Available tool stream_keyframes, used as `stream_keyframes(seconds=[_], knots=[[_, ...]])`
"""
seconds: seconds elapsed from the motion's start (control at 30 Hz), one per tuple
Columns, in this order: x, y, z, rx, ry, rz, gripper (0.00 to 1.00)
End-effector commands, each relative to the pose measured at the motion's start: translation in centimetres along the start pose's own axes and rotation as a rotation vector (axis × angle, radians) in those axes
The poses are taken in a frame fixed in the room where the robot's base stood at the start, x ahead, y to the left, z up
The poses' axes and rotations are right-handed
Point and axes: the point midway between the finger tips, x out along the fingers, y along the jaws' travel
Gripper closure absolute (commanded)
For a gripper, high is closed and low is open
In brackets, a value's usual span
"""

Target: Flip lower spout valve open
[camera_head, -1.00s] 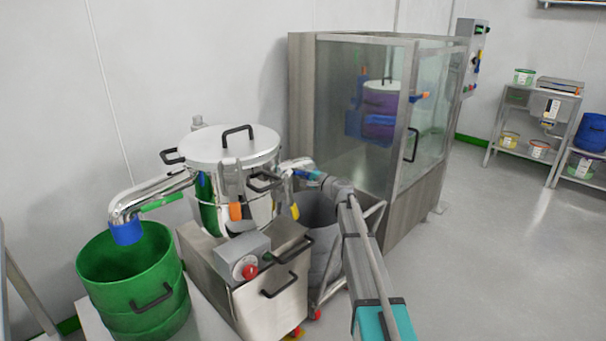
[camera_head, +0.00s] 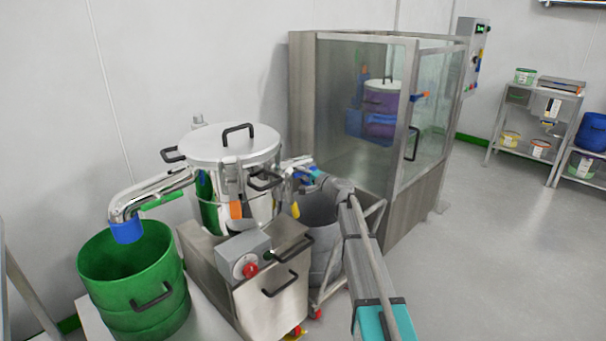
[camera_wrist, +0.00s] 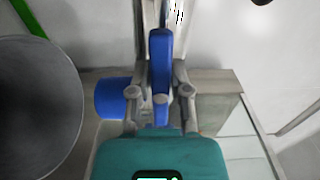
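The steel vessel (camera_head: 232,160) stands on a steel base at the left of the head view. Its lower spout (camera_head: 290,168) is on the right side, where my gripper (camera_head: 308,172) reaches it. Blue parts show there, small and partly covered by my gripper. In the wrist view, a blue valve handle (camera_wrist: 160,62) stands upright between the two fingers of my gripper (camera_wrist: 161,72). The fingertips lean in close on both sides of it and look shut on it. A blue cylindrical spout end (camera_wrist: 112,97) lies just left of the fingers. The handle's lower part is partly hidden.
A grey bin (camera_head: 322,215) in a wheeled frame stands below the spout. A glass-sided cabinet (camera_head: 440,185) is behind it. A green drum (camera_head: 130,275) stands under the upper spout (camera_head: 150,192) at left. Open floor lies to the right.

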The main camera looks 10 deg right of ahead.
Motion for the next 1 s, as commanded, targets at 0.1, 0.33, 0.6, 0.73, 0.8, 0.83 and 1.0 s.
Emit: stream_keyframes(seconds=[0.1, 0.33, 0.6, 0.73, 0.8, 0.83, 1.0], knots=[[0.1, -0.1, -0.6, 0.002, 0.011, -0.001, 0.55], [0.0, 0.0, -0.3, 0.002, 0.006, -0.001, 0.42], [-0.1, 0.0, -0.1, 0.002, 0.004, -0.001, 0.42], [-0.8, 0.0, -0.1, 0.002, 0.004, -0.001, 0.42], [-1.4, 0.0, -0.1, 0.002, 0.004, -0.001, 0.42], [-1.6, 0.0, -0.1, 0.002, 0.004, -0.001, 0.42], [-3.9, 0.0, -0.1, 0.002, 0.005, 0.000, 0.42]])
